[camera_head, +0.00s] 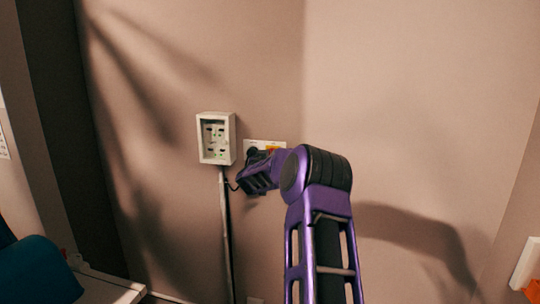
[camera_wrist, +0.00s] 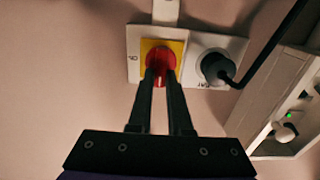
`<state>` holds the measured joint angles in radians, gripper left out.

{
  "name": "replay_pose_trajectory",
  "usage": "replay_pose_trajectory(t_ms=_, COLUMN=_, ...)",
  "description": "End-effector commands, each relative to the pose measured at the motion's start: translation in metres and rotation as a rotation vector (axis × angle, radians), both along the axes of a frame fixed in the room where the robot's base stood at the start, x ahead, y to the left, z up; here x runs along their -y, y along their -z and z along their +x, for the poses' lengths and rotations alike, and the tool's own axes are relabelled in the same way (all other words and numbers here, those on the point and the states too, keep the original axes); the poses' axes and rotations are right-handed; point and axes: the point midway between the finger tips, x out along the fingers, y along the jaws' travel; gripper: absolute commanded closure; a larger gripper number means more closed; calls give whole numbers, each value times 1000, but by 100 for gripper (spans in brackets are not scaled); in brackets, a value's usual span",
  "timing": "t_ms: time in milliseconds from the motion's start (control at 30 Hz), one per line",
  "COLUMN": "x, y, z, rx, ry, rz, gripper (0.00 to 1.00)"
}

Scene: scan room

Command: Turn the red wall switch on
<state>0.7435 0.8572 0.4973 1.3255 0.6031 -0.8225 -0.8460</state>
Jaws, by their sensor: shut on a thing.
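The red wall switch (camera_wrist: 160,62) is a red rotary knob on a yellow square, set in a white wall plate (camera_wrist: 136,72). My gripper (camera_wrist: 160,78) is at the knob, with its two black fingers close together around its lower part, shut on it. In the head view the plate (camera_head: 250,144) shows beside the white socket box, and a bit of yellow-orange shows at its top edge. My gripper (camera_head: 247,182) reaches the plate there, and my wrist hides the knob and the contact.
A dark plug (camera_wrist: 215,68) with a black cable sits in the right half of the plate. A white socket box (camera_head: 203,140) is mounted just left, with a conduit (camera_head: 225,230) running down. A blue chair-like object (camera_head: 35,270) is at lower left. Bare wall lies to the right.

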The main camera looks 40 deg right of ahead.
Motion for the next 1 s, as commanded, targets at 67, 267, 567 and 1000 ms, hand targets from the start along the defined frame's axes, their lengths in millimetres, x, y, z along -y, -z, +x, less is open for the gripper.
replay_pose_trajectory(t_ms=67, x=0, y=0, z=0, rx=2, ry=0, rz=1, gripper=100)
replay_pose_trajectory(t_ms=267, x=0, y=2, z=-1, rx=30, ry=0, rz=25, gripper=100)
replay_pose_trajectory(t_ms=567, x=1, y=4, z=-2, rx=173, ry=-1, rz=146, gripper=100)
replay_pose_trajectory(t_ms=1000, x=4, y=6, z=-5, rx=488, ry=0, rz=415, gripper=100)
